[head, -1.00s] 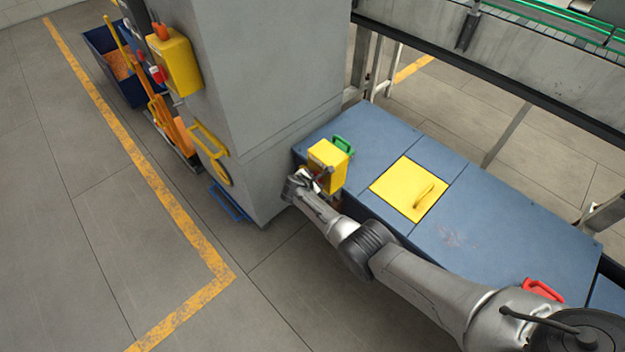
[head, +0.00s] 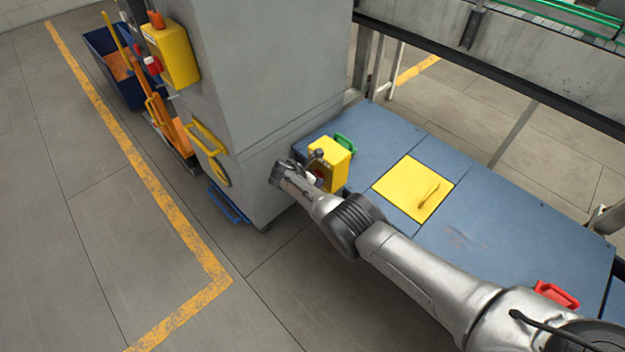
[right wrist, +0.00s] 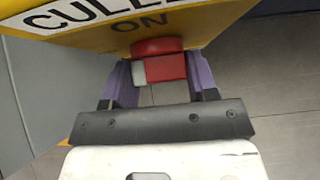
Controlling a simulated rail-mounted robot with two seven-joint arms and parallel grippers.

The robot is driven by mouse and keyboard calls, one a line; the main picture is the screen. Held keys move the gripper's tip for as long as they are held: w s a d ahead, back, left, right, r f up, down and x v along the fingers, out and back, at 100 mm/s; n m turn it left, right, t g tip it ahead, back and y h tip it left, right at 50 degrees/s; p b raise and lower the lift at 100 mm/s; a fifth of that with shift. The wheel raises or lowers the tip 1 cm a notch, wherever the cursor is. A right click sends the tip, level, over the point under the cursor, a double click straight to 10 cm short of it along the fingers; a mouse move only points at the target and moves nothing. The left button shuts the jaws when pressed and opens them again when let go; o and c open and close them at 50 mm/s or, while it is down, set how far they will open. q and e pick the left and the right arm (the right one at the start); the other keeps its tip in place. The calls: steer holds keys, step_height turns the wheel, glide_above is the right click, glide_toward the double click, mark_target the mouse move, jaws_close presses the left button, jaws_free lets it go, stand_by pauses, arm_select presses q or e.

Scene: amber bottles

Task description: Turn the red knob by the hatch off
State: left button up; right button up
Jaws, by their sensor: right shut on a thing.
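The red knob (right wrist: 166,68) is on the face of a yellow box, below the printed word "ON", in the right wrist view. A small pale patch shows at its left side. My right gripper (right wrist: 160,74) is shut on the knob, a purple finger at each side. In the head view the yellow box (head: 331,158) stands on the blue deck beside the grey pillar, and my right gripper (head: 314,179) is at its near face, mostly hiding the knob. The yellow hatch (head: 408,188) lies flat in the deck to the right. My left gripper is not in view.
A green handle (head: 346,144) is behind the box and a red handle (head: 556,294) is at the deck's near right. Another yellow box (head: 172,58) hangs on the grey pillar (head: 285,80).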

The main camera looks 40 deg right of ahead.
stand_by(0.6)
steer(key=o, duration=0.9)
steer(key=shift+p+v, duration=5.7)
steer(key=shift+v, duration=1.15)
steer(key=shift+w, duration=0.1)
